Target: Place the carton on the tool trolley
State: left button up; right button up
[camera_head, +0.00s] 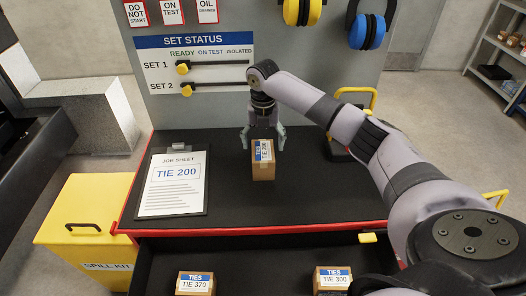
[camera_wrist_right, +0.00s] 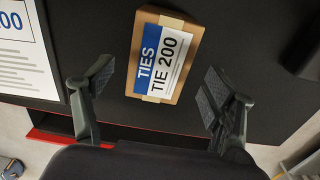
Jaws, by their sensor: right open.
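The carton (camera_head: 263,168), a small brown box with a blue and white TIE 200 label, appears to rest on the black top of the tool trolley (camera_head: 320,195). My right gripper (camera_head: 264,140) is open above the carton, with a finger towards either side of its upper part. In the wrist view the carton (camera_wrist_right: 162,58) lies between and beyond the open fingers (camera_wrist_right: 156,88), with a gap on both sides. It is not held. My left gripper is not in view.
A clipboard job sheet (camera_head: 175,184) reading TIE 200 lies left of the carton. An open drawer in front holds TIE 370 (camera_head: 195,284) and TIE 300 (camera_head: 333,279) cartons. A status panel (camera_head: 215,55) stands behind; a yellow spill kit bin (camera_head: 85,225) stands left.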

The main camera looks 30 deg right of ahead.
notch_tip(320, 180, up, 8)
jog(key=b, duration=0.1)
jog(key=shift+r, duration=0.2)
